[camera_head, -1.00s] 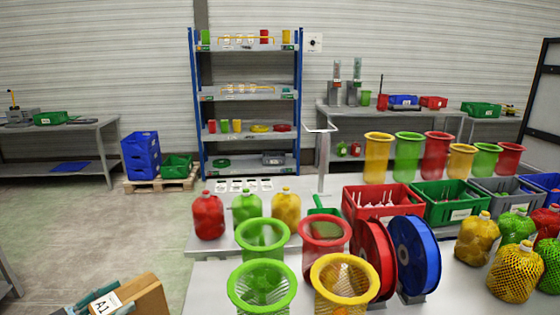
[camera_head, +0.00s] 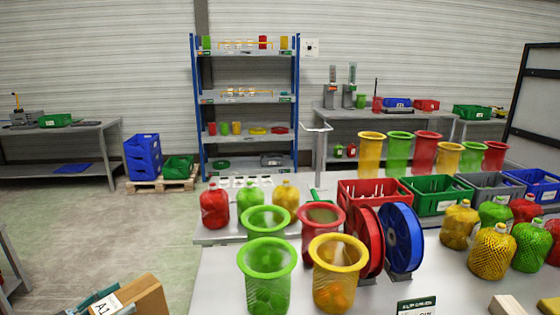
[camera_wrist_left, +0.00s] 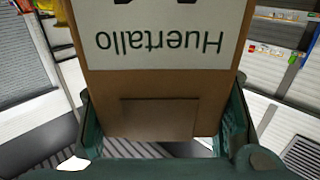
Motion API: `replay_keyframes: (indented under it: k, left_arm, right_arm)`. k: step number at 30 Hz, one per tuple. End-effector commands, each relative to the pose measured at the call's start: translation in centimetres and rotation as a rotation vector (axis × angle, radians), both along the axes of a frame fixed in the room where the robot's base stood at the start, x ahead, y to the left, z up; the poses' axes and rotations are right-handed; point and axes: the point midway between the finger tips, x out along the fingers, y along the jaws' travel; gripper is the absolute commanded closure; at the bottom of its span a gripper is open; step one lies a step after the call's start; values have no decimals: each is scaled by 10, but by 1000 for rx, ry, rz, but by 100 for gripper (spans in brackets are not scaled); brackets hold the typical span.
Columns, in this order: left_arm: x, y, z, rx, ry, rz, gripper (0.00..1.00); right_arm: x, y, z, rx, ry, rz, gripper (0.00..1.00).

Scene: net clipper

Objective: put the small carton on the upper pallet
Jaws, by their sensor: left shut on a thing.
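A brown carton (camera_head: 148,298) with a white label marked A1 shows at the bottom left of the head view, partly cut off by the frame. My left gripper (camera_head: 100,300), with teal fingers, is shut on it. In the left wrist view the carton (camera_wrist_left: 165,75) fills the middle, with an upside-down "Huertallo" label, and the gripper (camera_wrist_left: 165,125) has a finger on each side of it. A wooden pallet (camera_head: 161,186) stands on the floor at the back left. I cannot tell whether it is the upper pallet. My right gripper is not in view.
Blue crates (camera_head: 142,157) and a green crate (camera_head: 178,168) stand on that pallet. A grey table (camera_head: 215,285) to the right holds mesh tubes, red and blue reels and filled nets. A blue-framed shelf (camera_head: 248,105) stands behind. The floor (camera_head: 95,235) at left is clear.

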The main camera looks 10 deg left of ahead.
Motion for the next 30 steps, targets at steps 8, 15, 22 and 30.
replay_keyframes:
  k: [8,15,22,30]
  left_arm:
    - [5,-28,12,-3,-3,-42,100]
    - [2,-77,25,-3,-4,-117,100]
    - [-19,-145,42,-2,-3,-225,100]
    - [-69,-224,66,-1,-3,-366,100]
  right_arm:
    - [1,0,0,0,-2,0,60]
    - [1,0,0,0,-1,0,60]
    - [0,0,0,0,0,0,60]
    - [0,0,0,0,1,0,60]
